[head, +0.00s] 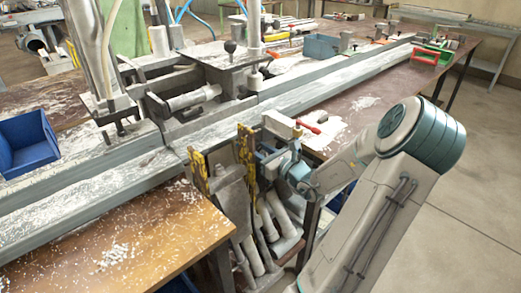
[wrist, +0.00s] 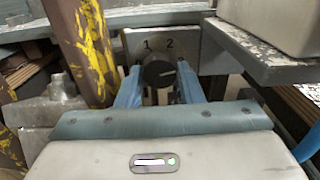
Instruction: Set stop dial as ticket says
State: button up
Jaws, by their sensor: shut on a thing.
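The stop dial (wrist: 158,73) is a round black knob on a grey plate (wrist: 134,44) marked 1 and 2 along its upper part. A small pale mark shows on the knob's face, but I cannot tell which number it points to. My gripper (wrist: 159,84) has its blue fingers on the left and right sides of the knob, shut on it. In the head view my gripper (head: 268,162) is at the front side of the bench, below the rail, and the dial is hidden there. I cannot make out a ticket in either view.
Yellow-marked, worn uprights (head: 198,172) stand close left of my gripper. A grey ledge (wrist: 262,60) juts out close on the right. A red-handled clamp (head: 309,127) sits above. Long rails (head: 100,168) cross the bench, with a blue bin (head: 40,157) far left. Floor at right is clear.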

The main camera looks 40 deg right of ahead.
jog(key=m+p, duration=0.2)
jog(key=p, duration=0.1)
jog(key=shift+a+r, duration=0.1)
jog(key=shift+r, duration=0.15)
jog(key=shift+f+m+p, duration=0.2)
jog(key=shift+m+p, duration=0.15)
jog(key=shift+m, duration=0.05)
jog(key=o, duration=0.7)
jog(key=s+d, duration=0.1)
jog(key=s, duration=1.3)
